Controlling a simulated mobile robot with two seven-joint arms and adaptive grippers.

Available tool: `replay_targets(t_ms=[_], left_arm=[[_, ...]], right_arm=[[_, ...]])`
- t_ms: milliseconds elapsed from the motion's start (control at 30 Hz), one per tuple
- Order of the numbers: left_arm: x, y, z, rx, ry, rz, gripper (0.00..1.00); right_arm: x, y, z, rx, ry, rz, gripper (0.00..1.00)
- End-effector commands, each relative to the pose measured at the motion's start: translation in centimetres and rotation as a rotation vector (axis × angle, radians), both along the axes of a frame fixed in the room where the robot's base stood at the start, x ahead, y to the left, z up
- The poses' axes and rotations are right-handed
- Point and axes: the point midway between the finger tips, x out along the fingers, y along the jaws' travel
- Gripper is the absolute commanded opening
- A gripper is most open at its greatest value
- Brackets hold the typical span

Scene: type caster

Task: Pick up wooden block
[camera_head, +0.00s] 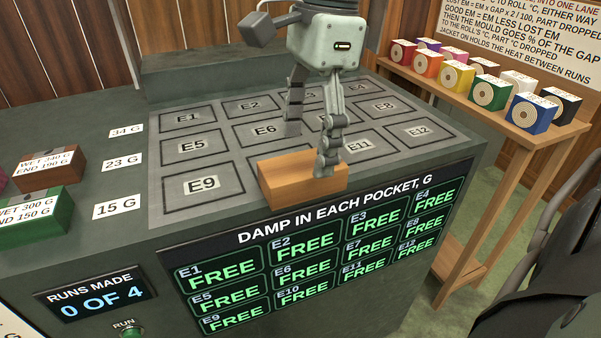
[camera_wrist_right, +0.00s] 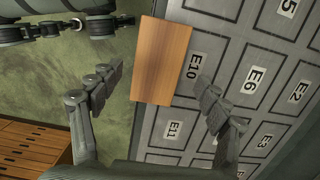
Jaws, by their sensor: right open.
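The wooden block (camera_head: 300,188), a plain orange-brown bar, lies at the front edge of the grey pocket grid, over the E10 area. It also shows in the right wrist view (camera_wrist_right: 160,62). My right gripper (camera_head: 309,150) is open, pointing down over the block. In the head view one finger is at the block's near side and the other is behind it. In the right wrist view the fingers (camera_wrist_right: 158,82) stand apart on either side of the block's line. I cannot tell whether either finger touches it. My left gripper is not visible.
The pocket grid (camera_head: 186,208) has labelled, empty-looking pockets around the block. A display panel (camera_head: 330,250) reads FREE for every pocket. Red-brown (camera_head: 48,172) and green (camera_head: 35,222) weight-labelled blocks stand at left. Several coloured blocks sit on a wooden side table (camera_head: 470,108) at right.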

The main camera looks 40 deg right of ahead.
Motion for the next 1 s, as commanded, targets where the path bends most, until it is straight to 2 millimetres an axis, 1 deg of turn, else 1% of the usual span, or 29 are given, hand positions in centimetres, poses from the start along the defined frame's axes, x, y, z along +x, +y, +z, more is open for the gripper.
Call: replay_targets(t_ms=[100, 233, 333, 533, 1000], left_arm=[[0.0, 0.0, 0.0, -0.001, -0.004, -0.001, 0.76], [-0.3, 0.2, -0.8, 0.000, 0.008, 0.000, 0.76], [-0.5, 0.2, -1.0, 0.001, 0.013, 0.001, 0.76], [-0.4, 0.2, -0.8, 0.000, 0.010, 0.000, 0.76], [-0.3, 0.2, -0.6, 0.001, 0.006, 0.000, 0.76]], right_arm=[[-0.4, 0.7, -1.8, -0.002, 0.006, 0.003, 0.76], [-0.2, 0.9, -3.4, 0.000, 0.004, 0.001, 0.76], [-0.2, 0.9, -3.9, -0.001, 0.002, 0.001, 0.76], [-0.2, 0.9, -3.9, 0.000, 0.001, 0.000, 0.76], [-0.2, 0.9, -3.9, 0.000, 0.001, 0.001, 0.18]])
